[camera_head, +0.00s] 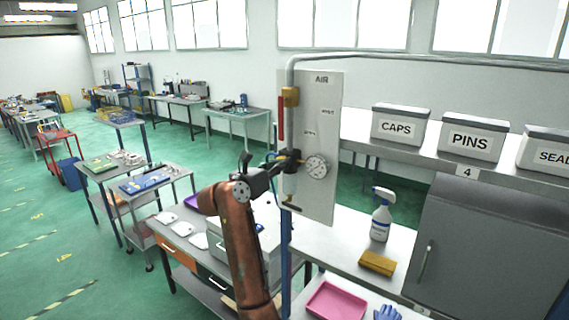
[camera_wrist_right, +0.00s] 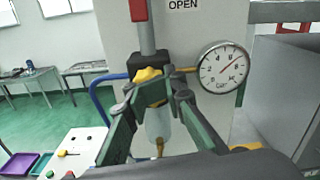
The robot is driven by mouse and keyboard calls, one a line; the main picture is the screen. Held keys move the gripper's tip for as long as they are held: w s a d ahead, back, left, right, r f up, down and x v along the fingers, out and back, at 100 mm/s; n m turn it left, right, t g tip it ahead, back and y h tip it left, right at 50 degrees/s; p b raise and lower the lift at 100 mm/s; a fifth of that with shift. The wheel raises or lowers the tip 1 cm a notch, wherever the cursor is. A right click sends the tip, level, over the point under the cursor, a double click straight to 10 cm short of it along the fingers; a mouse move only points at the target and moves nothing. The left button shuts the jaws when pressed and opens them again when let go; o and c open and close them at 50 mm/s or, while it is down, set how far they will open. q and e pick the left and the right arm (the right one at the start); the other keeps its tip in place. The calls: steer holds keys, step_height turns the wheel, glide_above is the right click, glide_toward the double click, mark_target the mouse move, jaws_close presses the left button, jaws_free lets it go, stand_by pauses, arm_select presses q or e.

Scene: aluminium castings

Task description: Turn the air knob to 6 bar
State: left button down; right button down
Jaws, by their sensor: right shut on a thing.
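The white AIR panel (camera_head: 321,205) stands upright in the middle of the head view. A round gauge (camera_head: 316,166) sits on it. In the right wrist view the same gauge (camera_wrist_right: 223,68) shows its needle pointing to the upper right, near the 6; the exact reading is too small to tell. In the wrist view, my right gripper (camera_wrist_right: 152,92) partly hides the knob. My left gripper is not in view.
A red handle (camera_head: 281,118) and a yellow block (camera_head: 290,97) are on the pipe above. A blue hose (camera_wrist_right: 98,95) runs beside the regulator.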

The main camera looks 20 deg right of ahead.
steer(key=shift+w+a+f+n+t+p, duration=0.1)
steer(key=shift+a+n+p, duration=0.15)
steer(key=shift+n, duration=0.55)
steer(key=shift+w+a+f+n+t+p, duration=0.15)
steer(key=shift+n+p, duration=0.15)
steer(key=shift+n, duration=0.5)
steer(key=shift+w+a+f+n+t+p, duration=0.15)
steer(key=shift+n+p, duration=0.1)
steer(key=shift+n, duration=0.55)
steer(key=c, duration=2.4)
jaws_free()
steer(key=o, duration=0.3)
steer(key=shift+w+a+f, duration=0.1)
steer(key=shift+w+a, duration=0.1)
steer(key=o, duration=0.7)
steer(key=shift+g, duration=0.3)
steer(key=shift+c, duration=0.2)
steer(key=shift+o, duration=0.2)
steer(key=shift+d, duration=0.1)
